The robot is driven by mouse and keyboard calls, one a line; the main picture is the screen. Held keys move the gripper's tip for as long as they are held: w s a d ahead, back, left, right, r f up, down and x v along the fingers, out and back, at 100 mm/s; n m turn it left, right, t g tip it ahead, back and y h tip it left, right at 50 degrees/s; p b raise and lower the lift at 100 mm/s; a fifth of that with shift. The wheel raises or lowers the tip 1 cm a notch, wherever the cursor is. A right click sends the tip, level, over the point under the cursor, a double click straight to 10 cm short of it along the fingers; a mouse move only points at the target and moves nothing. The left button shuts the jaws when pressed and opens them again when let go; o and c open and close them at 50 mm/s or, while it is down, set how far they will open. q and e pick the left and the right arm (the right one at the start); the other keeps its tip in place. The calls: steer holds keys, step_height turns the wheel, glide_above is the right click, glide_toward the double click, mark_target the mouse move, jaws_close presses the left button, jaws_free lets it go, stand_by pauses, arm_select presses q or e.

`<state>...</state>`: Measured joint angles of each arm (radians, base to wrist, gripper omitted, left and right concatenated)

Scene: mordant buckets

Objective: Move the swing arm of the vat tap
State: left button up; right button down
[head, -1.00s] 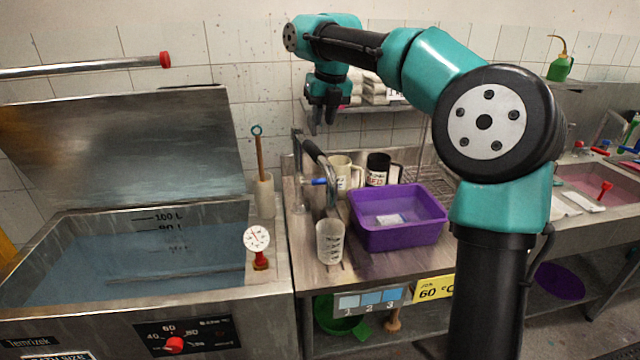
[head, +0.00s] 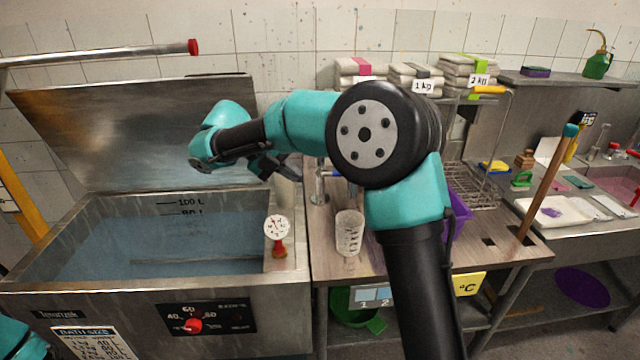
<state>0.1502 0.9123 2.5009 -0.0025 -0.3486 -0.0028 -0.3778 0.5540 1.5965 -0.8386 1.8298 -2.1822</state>
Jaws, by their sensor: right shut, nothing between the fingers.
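The vat tap (head: 318,186) stands on the bench just right of the vat. Only its upright metal post and a bit of blue show; my right arm hides most of the rest, including the swing arm. My right gripper (head: 290,170) is shut and empty. It is left of the tap post in the picture, above the vat's right edge; I cannot tell its distance from the tap. The steel vat (head: 285,262) holds bluish liquid, with its lid (head: 140,125) raised behind. My left gripper is out of view; only a piece of my left arm shows at the bottom left.
A dial thermometer (head: 277,228) stands at the vat's right rim. A purple basin (head: 459,212) is partly behind my right arm. A wooden-handled tool (head: 548,180) leans at the right.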

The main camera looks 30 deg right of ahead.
steer(key=d+r+x, duration=0.1)
steer(key=r+x, duration=0.1)
steer(key=x, duration=1)
steer(key=shift+s+d+f, duration=0.15)
steer(key=shift+s+d, duration=0.25)
steer(key=shift+d, duration=0.2)
steer(key=shift+d, duration=0.1)
